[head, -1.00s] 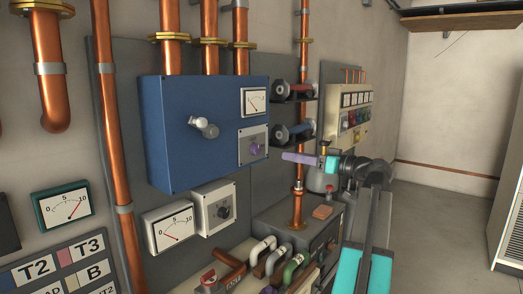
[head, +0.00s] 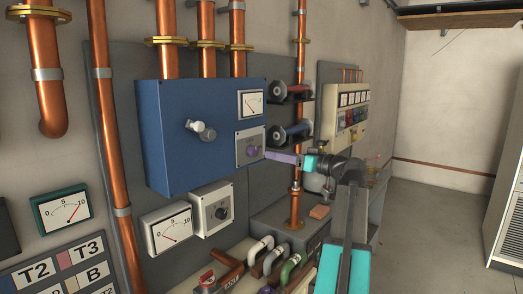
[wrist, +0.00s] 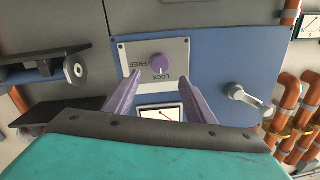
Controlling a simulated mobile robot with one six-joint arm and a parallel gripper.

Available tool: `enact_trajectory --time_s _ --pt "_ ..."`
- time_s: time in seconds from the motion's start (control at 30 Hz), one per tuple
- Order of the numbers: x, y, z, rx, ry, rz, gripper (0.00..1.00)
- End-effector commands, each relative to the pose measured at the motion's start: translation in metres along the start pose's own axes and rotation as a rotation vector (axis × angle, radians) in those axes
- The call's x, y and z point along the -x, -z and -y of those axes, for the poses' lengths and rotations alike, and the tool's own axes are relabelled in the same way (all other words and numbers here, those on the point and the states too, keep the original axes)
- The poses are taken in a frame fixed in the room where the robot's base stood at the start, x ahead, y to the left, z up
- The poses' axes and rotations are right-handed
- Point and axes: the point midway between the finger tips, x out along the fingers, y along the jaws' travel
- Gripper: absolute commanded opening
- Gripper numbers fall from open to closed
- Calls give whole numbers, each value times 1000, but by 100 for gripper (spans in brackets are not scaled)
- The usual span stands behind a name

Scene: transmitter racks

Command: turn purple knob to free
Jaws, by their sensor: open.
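The purple knob (head: 252,150) sits on a light grey plate (head: 241,158) at the lower right of the blue box's front. In the wrist view the knob (wrist: 160,62) is upper centre, on its plate (wrist: 178,48) marked FREE and LOCK, both upside down. A pale mark on the knob points down at LOCK; FREE is to its left. My gripper (head: 268,153) has purple fingers and is right in front of the plate. In the wrist view my gripper (wrist: 159,74) is open, with one finger on each side just below the knob; contact cannot be told.
The blue box (head: 190,160) also carries a silver lever (head: 201,129) and a gauge (head: 252,103). Red and blue cylindrical parts (head: 292,133) jut out on shelves just right of the box. Copper pipes (head: 299,60) run nearby. Open floor lies to the right.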

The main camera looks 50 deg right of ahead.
Motion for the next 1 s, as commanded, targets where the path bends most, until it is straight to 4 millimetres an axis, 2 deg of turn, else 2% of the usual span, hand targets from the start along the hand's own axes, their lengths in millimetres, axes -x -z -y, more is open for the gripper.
enact_trajectory --time_s 0.3,0.5,0.7,1.0 --pt "-46 2 0 -1 2 0 50" --pt "-68 1 -1 -1 0 1 50" --pt "-77 0 -1 -1 -1 0 50" --pt "-78 0 -1 0 -2 0 48"
